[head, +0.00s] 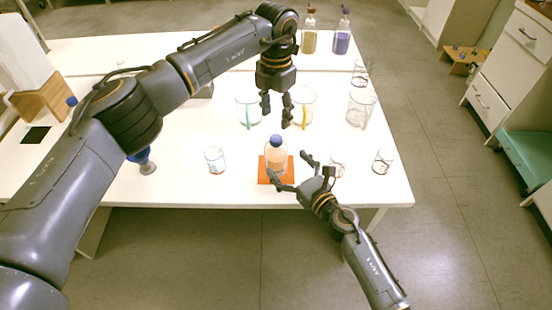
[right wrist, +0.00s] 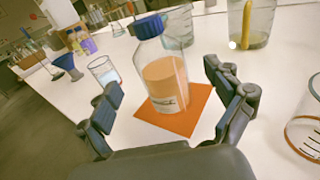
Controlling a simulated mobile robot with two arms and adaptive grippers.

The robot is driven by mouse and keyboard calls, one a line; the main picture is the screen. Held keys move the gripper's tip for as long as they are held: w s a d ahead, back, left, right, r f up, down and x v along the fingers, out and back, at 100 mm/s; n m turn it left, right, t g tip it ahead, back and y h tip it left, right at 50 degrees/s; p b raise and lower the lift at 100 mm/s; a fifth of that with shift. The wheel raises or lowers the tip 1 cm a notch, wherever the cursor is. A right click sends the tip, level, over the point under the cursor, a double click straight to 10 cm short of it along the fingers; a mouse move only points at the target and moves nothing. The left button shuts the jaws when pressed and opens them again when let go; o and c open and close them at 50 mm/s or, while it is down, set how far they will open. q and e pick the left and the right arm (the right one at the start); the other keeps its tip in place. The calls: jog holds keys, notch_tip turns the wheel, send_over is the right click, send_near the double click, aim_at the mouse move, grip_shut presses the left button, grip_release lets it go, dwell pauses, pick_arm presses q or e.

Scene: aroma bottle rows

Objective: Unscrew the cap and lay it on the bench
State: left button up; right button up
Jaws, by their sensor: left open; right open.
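A clear bottle (head: 276,158) with orange contents and a blue cap (head: 277,141) stands upright on an orange mat (head: 263,172) near the bench's front edge. The cap is on the bottle; the right wrist view shows the bottle (right wrist: 165,82) and cap (right wrist: 149,26) too. My left gripper (head: 277,112) is open and empty, pointing down above and behind the cap, apart from it. My right gripper (head: 290,172) is open at the bottle's front right. In the right wrist view its fingers (right wrist: 170,112) stand on either side of the bottle, with gaps visible.
On the white bench (head: 200,190), small beakers stand left (head: 215,160) and right (head: 383,161) of the mat. Larger beakers (head: 247,110) stand behind, near my left gripper. A blue funnel (head: 143,158) is at left. Bare bench shows between the mat and left beaker.

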aim_at(283, 160)
jog(key=shift+x, duration=1.7)
